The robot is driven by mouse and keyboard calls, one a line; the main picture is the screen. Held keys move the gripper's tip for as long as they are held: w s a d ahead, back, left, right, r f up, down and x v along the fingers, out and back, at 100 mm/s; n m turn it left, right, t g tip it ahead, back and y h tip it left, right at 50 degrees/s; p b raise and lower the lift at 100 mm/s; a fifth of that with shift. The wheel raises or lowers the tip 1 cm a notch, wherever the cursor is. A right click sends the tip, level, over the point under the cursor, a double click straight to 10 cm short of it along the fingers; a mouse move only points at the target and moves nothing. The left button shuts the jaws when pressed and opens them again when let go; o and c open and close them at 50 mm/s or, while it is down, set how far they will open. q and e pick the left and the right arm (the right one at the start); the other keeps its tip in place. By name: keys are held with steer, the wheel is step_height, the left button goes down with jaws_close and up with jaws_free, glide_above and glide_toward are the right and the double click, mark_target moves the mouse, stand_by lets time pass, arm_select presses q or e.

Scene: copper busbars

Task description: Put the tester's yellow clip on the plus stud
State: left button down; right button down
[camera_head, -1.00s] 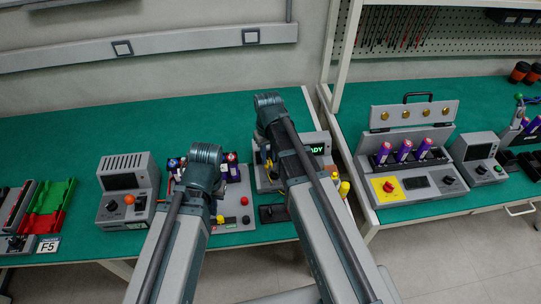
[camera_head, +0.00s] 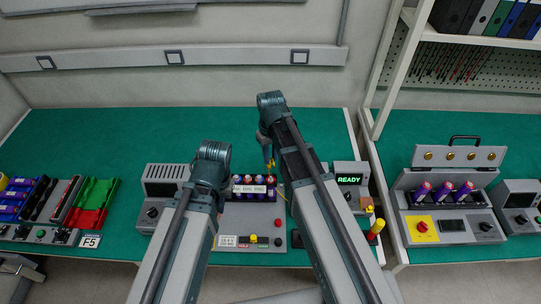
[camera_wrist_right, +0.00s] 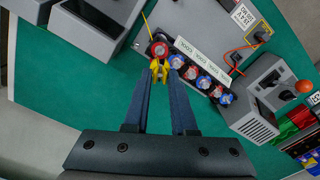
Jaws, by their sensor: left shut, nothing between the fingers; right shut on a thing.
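My right gripper (camera_wrist_right: 157,80) is shut on the tester's yellow clip (camera_wrist_right: 158,70), which also shows as a small yellow piece in the head view (camera_head: 271,165). A thin yellow lead runs from the clip. The clip appears beside the red-ringed end cell (camera_wrist_right: 158,49) of a row of cells; I cannot tell if they touch. The tester (camera_head: 350,179), with a green READY display, stands right of the row. I cannot single out the plus stud. My left gripper (camera_head: 219,198) is shut and empty over the left part of the grey cell board (camera_head: 238,222), mostly hidden by its arm.
The board carries a red button (camera_head: 278,223) and a yellow knob (camera_head: 253,238). A grey instrument (camera_head: 165,183) stands to its left, with red and green trays (camera_head: 92,203) farther left. A grey case with cells (camera_head: 445,205) is on the right bench. Green bench behind the row is clear.

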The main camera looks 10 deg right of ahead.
mark_target(271, 159)
steer(key=shift+s+f+b, duration=0.1)
steer(key=shift+f+b, duration=1.55)
steer(key=shift+f, duration=0.3)
steer(key=shift+f, duration=0.1)
steer(key=shift+f+b, duration=1.65)
steer(key=shift+b, duration=0.1)
steer(key=shift+f, duration=0.2)
steer(key=c, duration=0.7)
jaws_free()
steer(key=shift+o, duration=0.2)
steer(key=shift+r, duration=0.2)
step_height(271, 159, up, 6)
steer(key=p, duration=0.6)
steer(key=shift+f, duration=0.15)
